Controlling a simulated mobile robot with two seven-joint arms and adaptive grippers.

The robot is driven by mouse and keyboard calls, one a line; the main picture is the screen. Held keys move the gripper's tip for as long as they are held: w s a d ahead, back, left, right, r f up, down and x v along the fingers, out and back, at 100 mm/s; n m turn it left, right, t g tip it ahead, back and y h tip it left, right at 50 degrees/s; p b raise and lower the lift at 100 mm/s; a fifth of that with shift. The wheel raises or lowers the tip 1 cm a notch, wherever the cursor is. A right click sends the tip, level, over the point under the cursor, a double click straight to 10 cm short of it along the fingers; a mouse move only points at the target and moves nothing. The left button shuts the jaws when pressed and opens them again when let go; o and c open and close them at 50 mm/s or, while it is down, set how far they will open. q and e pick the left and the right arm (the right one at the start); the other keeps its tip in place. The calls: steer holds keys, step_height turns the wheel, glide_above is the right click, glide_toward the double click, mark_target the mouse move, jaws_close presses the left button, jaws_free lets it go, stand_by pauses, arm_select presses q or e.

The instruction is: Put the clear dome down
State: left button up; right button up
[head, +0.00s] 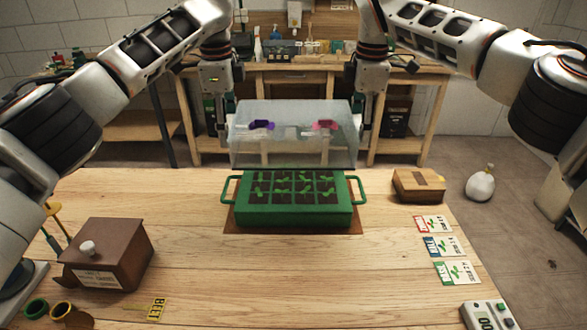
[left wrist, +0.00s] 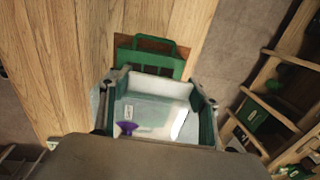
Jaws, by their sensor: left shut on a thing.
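The clear dome (head: 293,148) is in the air beyond the far edge of the seedling tray, roughly level. It has a purple vent (head: 261,125) and a pink vent (head: 324,125) on top. My left gripper (head: 222,128) is shut on its left end. In the left wrist view the left gripper (left wrist: 152,108) has the dome (left wrist: 150,112) between its fingers. My right gripper (head: 363,128) is at the dome's right end; its fingertips are partly hidden, so its grip is unclear. The green seedling tray (head: 293,216) stands uncovered on the table.
The wooden table (head: 200,270) has free room in front of the tray. A brown box (head: 110,255) with a knob stands at left. A cardboard box (head: 418,185), seed packets (head: 445,247) and a meter (head: 489,316) are at right. A workbench (head: 300,72) is behind.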

arm_select(q)
steer(key=shift+r, duration=0.1)
arm_select(e)
steer(key=shift+r, duration=0.1)
arm_select(q)
steer(key=shift+s, duration=0.1)
arm_select(e)
steer(key=shift+s, duration=0.1)
